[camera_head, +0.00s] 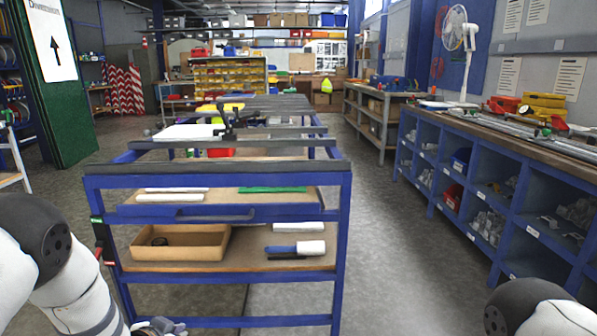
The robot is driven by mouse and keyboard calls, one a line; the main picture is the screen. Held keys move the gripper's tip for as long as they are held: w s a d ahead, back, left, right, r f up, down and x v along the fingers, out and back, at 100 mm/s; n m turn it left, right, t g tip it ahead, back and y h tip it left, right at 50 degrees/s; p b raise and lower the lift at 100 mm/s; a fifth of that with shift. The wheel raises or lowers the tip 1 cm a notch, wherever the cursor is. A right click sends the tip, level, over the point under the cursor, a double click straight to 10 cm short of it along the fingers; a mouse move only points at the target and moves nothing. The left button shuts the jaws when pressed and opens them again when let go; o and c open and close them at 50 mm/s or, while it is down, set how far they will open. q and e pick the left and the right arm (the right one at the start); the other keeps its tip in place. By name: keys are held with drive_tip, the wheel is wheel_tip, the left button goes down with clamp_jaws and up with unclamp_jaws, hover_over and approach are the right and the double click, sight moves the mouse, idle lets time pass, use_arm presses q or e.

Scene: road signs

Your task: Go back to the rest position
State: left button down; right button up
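My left arm comes in from the left edge, bent, and runs down to the bottom of the view. A small grey part at its lower end (160,326) is cut off by the bottom edge, and no fingertips can be made out. My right arm shows only as a rounded dark joint and white link in the bottom right corner. Its gripper is outside the view. No object is seen in either hand.
A blue-framed trolley (220,169) stands close ahead, with a cardboard tray (180,253) on its lower shelf. A blue shelving bench (490,175) lines the right side. A green panel (55,90) stands at left. Bare floor (400,255) lies between trolley and bench.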

use_arm(q)
drive_tip(key=s+d+f+n+g, duration=0.15)
drive_tip(key=s+f, duration=0.25)
drive_tip(key=s, duration=0.4)
drive_tip(key=s+f+n+g, duration=0.1)
drive_tip(key=s+f+g, duration=0.25)
drive_tip(key=s, duration=0.45)
drive_tip(key=s+d+r+n+g+p, duration=0.1)
drive_tip(key=s+g, duration=0.5)
drive_tip(key=s, duration=2.7)
drive_tip(key=shift+d+r+n+g, duration=0.45)
drive_tip(key=shift+d+n, duration=0.2)
drive_tip(key=shift+d, duration=0.2)
